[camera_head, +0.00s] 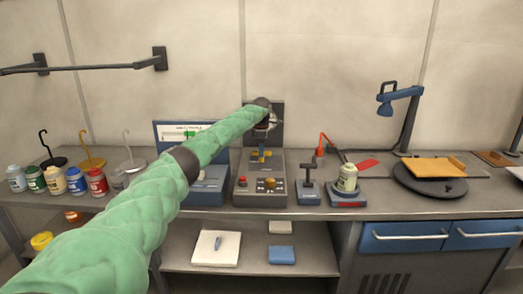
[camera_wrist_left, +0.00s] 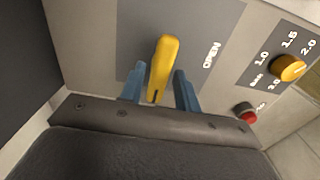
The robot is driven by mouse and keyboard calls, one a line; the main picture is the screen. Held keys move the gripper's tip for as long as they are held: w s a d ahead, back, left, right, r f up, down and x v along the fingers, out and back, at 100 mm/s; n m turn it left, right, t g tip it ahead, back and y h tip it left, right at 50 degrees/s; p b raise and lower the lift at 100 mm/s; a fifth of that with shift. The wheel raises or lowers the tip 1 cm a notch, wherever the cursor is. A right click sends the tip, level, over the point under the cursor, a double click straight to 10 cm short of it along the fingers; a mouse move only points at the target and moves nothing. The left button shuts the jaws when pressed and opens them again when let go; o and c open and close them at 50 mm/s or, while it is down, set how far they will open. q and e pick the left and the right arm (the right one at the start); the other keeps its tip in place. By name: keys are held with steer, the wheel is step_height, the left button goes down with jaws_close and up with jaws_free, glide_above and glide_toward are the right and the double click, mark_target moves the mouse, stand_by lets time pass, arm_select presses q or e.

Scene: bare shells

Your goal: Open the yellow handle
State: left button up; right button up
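The yellow handle (camera_wrist_left: 164,65) sits on a dark grey panel marked OPEN in the left wrist view. In the head view it shows as a small yellow bit (camera_head: 264,155) on the grey control box (camera_head: 246,185). My left gripper (camera_wrist_left: 160,88) has its two blue fingers apart, one on each side of the handle's near part. Gaps show between the fingers and the handle, so it is not gripped. In the head view my left gripper (camera_head: 262,150) is small, over the box, at the end of the green-sleeved arm. My right gripper does not show.
The box also has a yellow knob (camera_wrist_left: 289,67) and a red button (camera_wrist_left: 247,115). A dark lever stand (camera_head: 308,188) and a jar (camera_head: 347,178) stand to the right. Paint jars (camera_head: 76,181) line the left. A blue lamp (camera_head: 400,98) stands farther right.

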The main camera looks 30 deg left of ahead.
arm_select(q)
jaws_close()
